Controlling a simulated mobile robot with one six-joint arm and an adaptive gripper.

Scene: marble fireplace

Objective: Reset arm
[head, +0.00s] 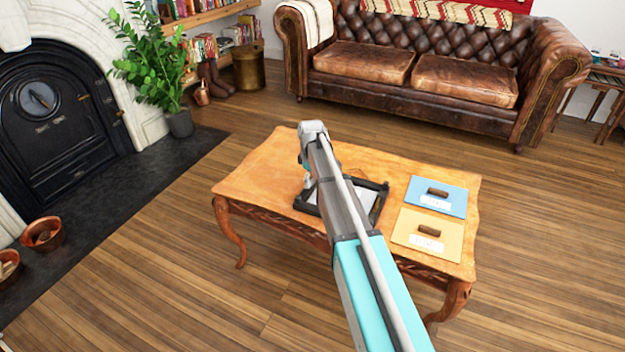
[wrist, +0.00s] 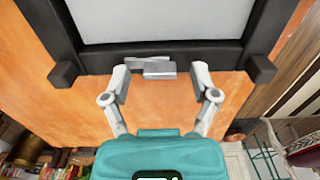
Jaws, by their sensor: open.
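My arm reaches over the wooden coffee table (head: 265,170) in the head view and hides most of my gripper there. In the wrist view my gripper (wrist: 160,82) is open, its two grey fingers spread apart. A black-framed tray (head: 381,203) with a pale inside lies on the table under my arm. In the wrist view the tray's black rim (wrist: 215,52) runs just beyond the fingertips. A small grey piece (wrist: 158,70) shows at this rim, between the fingertips in the picture. I cannot tell whether the fingers touch anything.
On the table's right side lie a blue panel (head: 452,207) and a yellow panel (head: 408,237), each with a dark brown block and a white label. A leather sofa (head: 400,70) stands behind. A potted plant (head: 180,122) and black fireplace (head: 55,110) are left. Wooden floor surrounds the table.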

